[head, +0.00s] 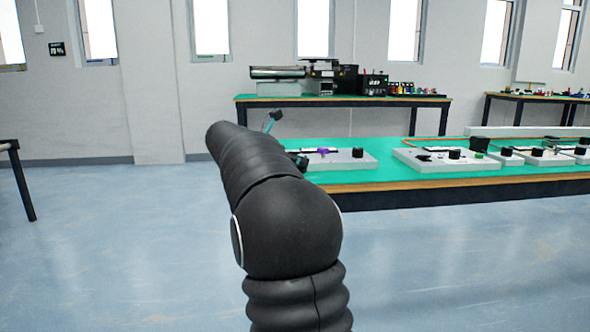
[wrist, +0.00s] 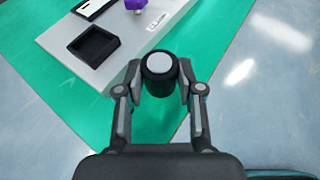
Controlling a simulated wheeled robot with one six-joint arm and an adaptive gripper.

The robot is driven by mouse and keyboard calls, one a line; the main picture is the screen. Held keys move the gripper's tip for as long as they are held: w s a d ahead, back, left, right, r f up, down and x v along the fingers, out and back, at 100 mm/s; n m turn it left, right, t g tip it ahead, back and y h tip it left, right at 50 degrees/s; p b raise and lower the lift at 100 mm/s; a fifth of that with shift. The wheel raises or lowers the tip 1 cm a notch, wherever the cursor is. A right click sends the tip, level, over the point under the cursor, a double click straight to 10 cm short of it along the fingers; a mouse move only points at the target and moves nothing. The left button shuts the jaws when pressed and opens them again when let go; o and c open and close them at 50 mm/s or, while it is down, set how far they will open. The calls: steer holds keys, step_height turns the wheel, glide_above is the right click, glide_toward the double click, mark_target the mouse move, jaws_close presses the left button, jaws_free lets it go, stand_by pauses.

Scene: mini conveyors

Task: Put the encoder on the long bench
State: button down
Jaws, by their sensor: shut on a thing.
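A black cylinder with a pale round top, which looks like the encoder (wrist: 159,67), is between the fingertips of my gripper (wrist: 160,82) in the wrist view. The fingers are shut on its two sides. In the wrist view it appears over the edge of the green bench top (wrist: 45,90), near a corner of a light grey board; its height above the bench is hard to tell. The long green bench (head: 375,178) runs to the right in the head view. My arm hides most of the gripper and the encoder there.
A light grey board (wrist: 120,65) carries a black square tray (wrist: 92,47) and a purple part (wrist: 136,4). More boards with black parts stand along the bench, such as the larger board (head: 450,163). A back bench (head: 345,101) holds equipment. Blue floor (head: 430,260) in front is clear.

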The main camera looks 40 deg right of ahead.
steer(key=shift+f, duration=0.75)
steer(key=shift+f, duration=0.2)
steer(key=c, duration=0.7)
jaws_free()
steer(key=shift+r, duration=0.2)
steer(key=shift+a+r, duration=0.15)
steer(key=shift+a, duration=0.2)
steer(key=p+v, duration=0.1)
steer(key=v, duration=1)
steer(key=shift+a+p, duration=0.15)
steer(key=shift+p, duration=0.2)
